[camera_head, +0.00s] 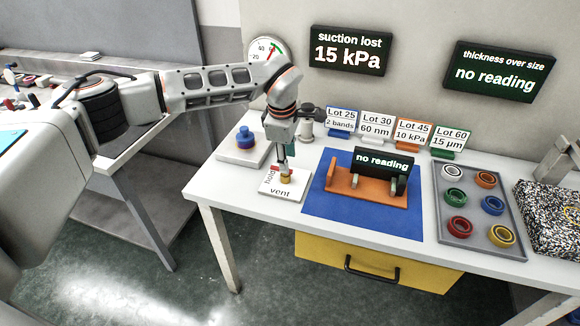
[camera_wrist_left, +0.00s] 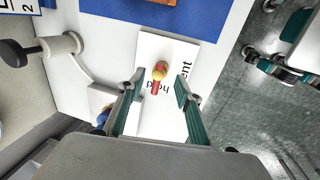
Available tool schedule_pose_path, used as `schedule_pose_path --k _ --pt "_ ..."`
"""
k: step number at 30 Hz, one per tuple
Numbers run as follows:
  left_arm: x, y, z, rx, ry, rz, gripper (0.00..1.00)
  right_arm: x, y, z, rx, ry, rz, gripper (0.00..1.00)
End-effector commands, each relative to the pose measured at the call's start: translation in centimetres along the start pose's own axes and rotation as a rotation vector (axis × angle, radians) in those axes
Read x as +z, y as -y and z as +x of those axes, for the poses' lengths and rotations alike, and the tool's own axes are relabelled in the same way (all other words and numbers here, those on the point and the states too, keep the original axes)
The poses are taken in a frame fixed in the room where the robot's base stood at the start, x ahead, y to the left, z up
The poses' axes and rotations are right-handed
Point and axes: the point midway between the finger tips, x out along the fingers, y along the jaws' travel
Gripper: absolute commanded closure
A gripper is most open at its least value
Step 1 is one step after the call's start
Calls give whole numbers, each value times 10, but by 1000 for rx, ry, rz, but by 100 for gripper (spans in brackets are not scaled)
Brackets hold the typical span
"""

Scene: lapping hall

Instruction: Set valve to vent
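The valve is a white plate (camera_head: 292,189) marked "hold" and "vent", with a brass hub (camera_head: 285,179) and a red lever. In the left wrist view, the hub (camera_wrist_left: 160,71) and red lever (camera_wrist_left: 156,88) show clearly; the lever points toward "hold", away from "vent". My left gripper (camera_head: 284,163) is above the valve, pointing down. In the left wrist view, its teal fingers (camera_wrist_left: 158,95) are apart, with the lever seen between them and nothing gripped. My right gripper (camera_wrist_left: 297,50) shows partly at that view's right edge, teal fingers apart, off the table's front.
A block with a blue knob (camera_head: 245,138) stands left behind the valve. A blue mat (camera_head: 330,221) with an orange stand (camera_head: 367,190) lies to the right, then a grey tray (camera_head: 482,239) of rings. A partly hidden gauge (camera_head: 266,50) is behind my left arm.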

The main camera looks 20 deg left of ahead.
Motion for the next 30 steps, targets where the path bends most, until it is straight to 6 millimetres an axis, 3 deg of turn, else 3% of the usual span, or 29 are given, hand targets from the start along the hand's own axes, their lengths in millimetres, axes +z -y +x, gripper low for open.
schedule_pose_path --k 9,20,24,30 --pt "2 1 41 -1 2 0 66 1 1 0 -1 1 1 60" --pt "2 0 47 1 3 1 66 1 1 0 -1 1 1 60" --pt "2 0 47 0 3 1 97 1 1 0 -1 1 1 60" --pt "2 0 47 0 3 0 100 0 0 0 -1 1 1 60"
